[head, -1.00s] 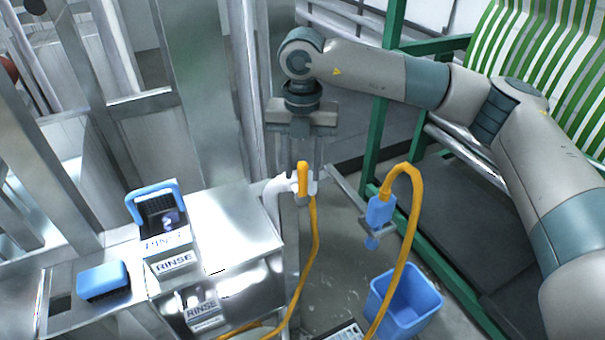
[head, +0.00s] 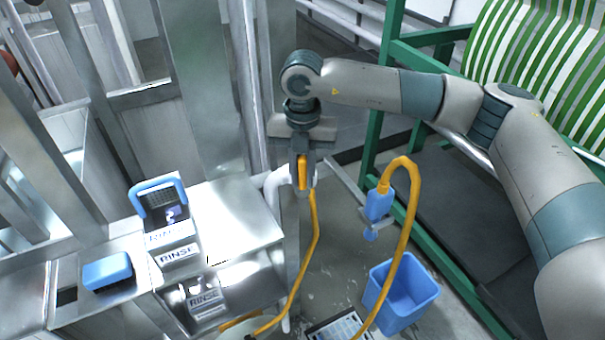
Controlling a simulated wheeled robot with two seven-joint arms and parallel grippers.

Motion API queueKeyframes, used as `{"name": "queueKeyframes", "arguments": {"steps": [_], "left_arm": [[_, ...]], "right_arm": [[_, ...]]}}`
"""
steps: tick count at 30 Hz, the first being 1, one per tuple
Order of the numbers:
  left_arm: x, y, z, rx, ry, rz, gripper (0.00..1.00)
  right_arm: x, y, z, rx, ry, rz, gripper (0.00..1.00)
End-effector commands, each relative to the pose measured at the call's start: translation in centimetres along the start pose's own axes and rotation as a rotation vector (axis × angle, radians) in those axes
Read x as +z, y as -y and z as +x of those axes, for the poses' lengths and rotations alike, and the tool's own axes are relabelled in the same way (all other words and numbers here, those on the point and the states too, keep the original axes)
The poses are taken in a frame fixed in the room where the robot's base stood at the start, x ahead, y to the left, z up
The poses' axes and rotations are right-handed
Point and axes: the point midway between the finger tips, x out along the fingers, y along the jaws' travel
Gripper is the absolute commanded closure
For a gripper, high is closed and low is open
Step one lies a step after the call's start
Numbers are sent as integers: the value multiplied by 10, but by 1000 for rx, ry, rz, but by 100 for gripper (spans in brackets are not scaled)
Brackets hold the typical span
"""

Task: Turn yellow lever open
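The yellow lever (head: 302,174) stands upright on a white pipe fitting (head: 275,184) at the right end of the steel counter. My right gripper (head: 302,158) reaches down over it from above, and its fingers are close together on either side of the lever's upper part. It looks shut on the lever. The fingers hide part of the lever and of the white fitting behind it. A yellow hose (head: 316,235) runs down from below the lever. My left gripper is not in view.
A blue spray nozzle (head: 378,204) on a looped yellow hose hangs right of the lever, above a blue bucket (head: 408,287). Steel boxes with RINSE labels (head: 180,254) and a blue sponge (head: 107,271) are at left. A green frame (head: 375,140) stands at right.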

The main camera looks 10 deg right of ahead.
Motion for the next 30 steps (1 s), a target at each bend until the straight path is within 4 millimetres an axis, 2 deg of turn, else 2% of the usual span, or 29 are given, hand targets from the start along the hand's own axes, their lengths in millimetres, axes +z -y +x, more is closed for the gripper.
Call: {"name": "queueKeyframes", "arguments": {"steps": [11, 20, 30], "left_arm": [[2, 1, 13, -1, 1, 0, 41], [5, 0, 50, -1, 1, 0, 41], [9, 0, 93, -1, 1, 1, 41]], "right_arm": [[2, 3, 3, 43, -28, 1, 100], [8, 11, 8, 185, -123, 5, 100], [16, 24, 13, 433, -287, 6, 100]]}}
